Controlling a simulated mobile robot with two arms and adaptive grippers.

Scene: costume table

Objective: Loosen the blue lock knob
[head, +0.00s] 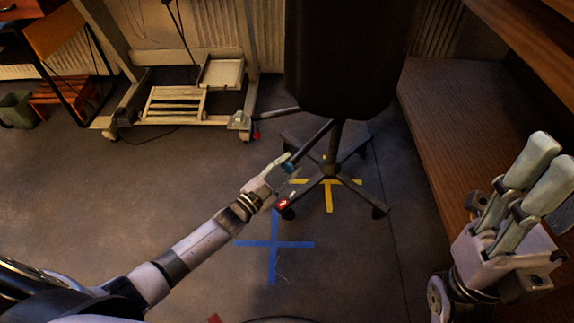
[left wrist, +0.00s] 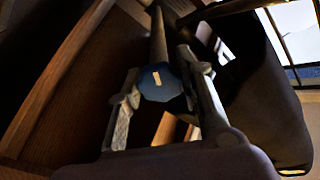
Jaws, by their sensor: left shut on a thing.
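The blue lock knob (left wrist: 161,82) has several flat sides and a pale mark on its face. It sits by the dark pole (left wrist: 158,38) of a stand. In the left wrist view the fingers of my left gripper (left wrist: 160,88) are on both sides of it, shut on it. In the head view the knob (head: 288,167) shows small at the tip of my left gripper (head: 284,165), partly covered by the fingers. My right gripper (head: 546,165) is raised at the right, away from the knob; its fingers lie close side by side and the gap between them is unclear.
A large dark body (head: 345,55) stands above the knob on a wheeled base (head: 330,168). Yellow tape (head: 328,195) and blue tape (head: 273,244) mark the floor. A wooden shelf unit (head: 465,110) is at the right, a wheeled rack (head: 175,104) at the back left.

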